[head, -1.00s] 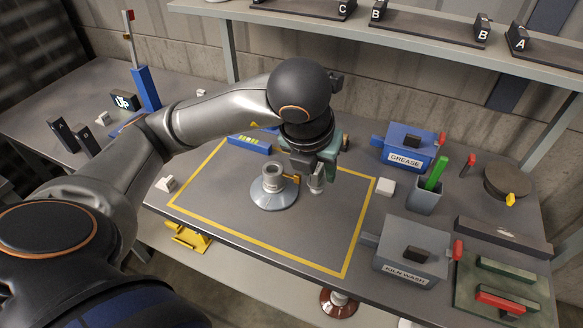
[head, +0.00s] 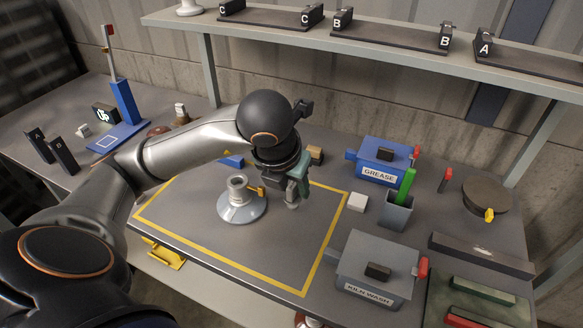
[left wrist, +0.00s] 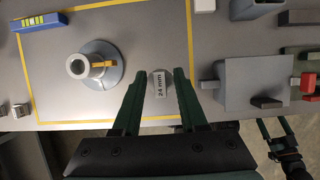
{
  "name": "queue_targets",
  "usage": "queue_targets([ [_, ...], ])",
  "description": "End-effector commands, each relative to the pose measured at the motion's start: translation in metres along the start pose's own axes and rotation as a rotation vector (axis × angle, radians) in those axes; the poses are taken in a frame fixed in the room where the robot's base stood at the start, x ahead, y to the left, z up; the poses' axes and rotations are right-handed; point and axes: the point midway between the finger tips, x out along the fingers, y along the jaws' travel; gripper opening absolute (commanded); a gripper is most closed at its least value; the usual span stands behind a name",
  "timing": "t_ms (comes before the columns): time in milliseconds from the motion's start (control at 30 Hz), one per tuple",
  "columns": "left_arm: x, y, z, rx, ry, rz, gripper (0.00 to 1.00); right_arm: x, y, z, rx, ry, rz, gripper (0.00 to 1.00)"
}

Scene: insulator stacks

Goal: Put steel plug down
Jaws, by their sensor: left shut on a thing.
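My left gripper (head: 293,190) is over the yellow-outlined area of the bench, right of the grey insulator piece. It is shut on the steel plug (head: 291,204), a small grey cylinder below the fingers. In the left wrist view the plug (left wrist: 160,84) shows a "24 mm" label between the green fingers. I cannot tell whether it touches the bench top. A round grey base with an upright hollow neck and a yellow tab (head: 241,205) stands beside the plug, apart from it. My right gripper (left wrist: 277,135) shows partly at the lower right of the left wrist view.
The yellow outline (head: 322,254) has bare bench around the plug. A white block (head: 357,202), a grey cup with a green stick (head: 397,214), the blue GREASE box (head: 383,165) and the grey KILN WASH box (head: 372,275) stand to the right. A shelf (head: 400,60) runs behind.

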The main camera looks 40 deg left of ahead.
Motion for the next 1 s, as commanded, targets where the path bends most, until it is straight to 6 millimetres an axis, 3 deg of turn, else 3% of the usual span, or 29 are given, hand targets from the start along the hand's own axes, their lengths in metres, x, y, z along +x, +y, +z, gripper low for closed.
queue_targets([
  [167, 0.034, 0.002, 0.034, -0.004, 0.004, 0.0, 0.0, -0.003, 0.0, -0.004, 0.0, 0.004, 0.001, 1.0],
  [400, 0.088, 0.003, 0.05, -0.001, 0.003, 0.001, 0.0, -0.003, 0.003, -0.003, 0.0, 0.007, 0.007, 1.0],
  [667, 0.111, 0.004, 0.057, 0.001, 0.002, 0.0, 0.0, -0.004, 0.004, 0.001, 0.002, 0.0, 0.01, 1.0],
  [833, 0.133, 0.004, 0.047, 0.001, 0.003, 0.001, 0.0, -0.006, 0.004, 0.0, 0.002, -0.001, 0.011, 1.0],
  [1000, 0.138, 0.004, 0.046, 0.002, -0.001, 0.0, 0.0, -0.006, 0.005, 0.0, 0.002, -0.001, 0.012, 1.0],
])
